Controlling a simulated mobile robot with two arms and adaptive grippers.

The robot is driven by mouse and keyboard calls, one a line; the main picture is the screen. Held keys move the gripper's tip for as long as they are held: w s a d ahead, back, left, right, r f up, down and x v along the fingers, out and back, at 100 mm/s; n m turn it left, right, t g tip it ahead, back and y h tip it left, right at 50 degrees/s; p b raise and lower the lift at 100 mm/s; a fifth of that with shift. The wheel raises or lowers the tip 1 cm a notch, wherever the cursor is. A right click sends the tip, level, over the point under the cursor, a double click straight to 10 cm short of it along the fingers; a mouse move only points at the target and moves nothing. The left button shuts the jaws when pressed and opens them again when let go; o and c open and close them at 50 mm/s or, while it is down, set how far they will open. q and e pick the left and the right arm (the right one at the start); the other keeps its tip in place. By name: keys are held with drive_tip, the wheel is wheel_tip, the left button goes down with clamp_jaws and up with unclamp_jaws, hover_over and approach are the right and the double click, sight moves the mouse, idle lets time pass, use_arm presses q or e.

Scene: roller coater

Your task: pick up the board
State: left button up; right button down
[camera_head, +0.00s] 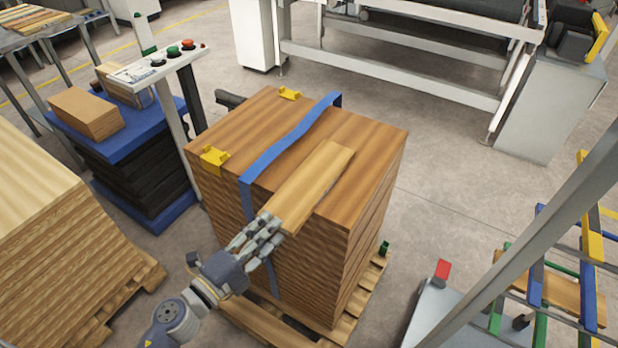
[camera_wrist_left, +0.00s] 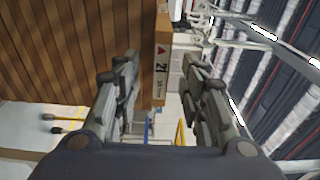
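The board (camera_head: 318,182) is a light, narrow plank lying flat on top of a strapped stack of brown boards (camera_head: 370,135). Its near end reaches the stack's front edge. My left gripper (camera_head: 262,232) is at that near end. In the left wrist view, the board's end face (camera_wrist_left: 161,72) carries a label with a red triangle and "21". It shows between the two fingers of my left gripper (camera_wrist_left: 160,85), which are open with a gap on each side. My right gripper is in neither view.
A blue strap (camera_head: 290,138) and yellow corner pieces (camera_head: 214,158) sit on the stack, left of the board. The stack rests on a pallet (camera_head: 262,325). A control panel (camera_head: 158,62) stands behind left, a second stack (camera_head: 50,235) at left.

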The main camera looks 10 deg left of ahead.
sight(286, 208)
use_arm(q)
drive_tip(key=x, duration=0.2)
drive_tip(key=shift+w+r+p, duration=0.1)
drive_tip(key=shift+w+p, duration=0.2)
drive_tip(key=p+x, duration=0.1)
drive_tip(key=x, duration=0.3)
drive_tip(key=shift+w+a, duration=0.1)
drive_tip(key=shift+w, duration=0.3)
drive_tip(key=shift+c, duration=0.3)
clamp_jaws()
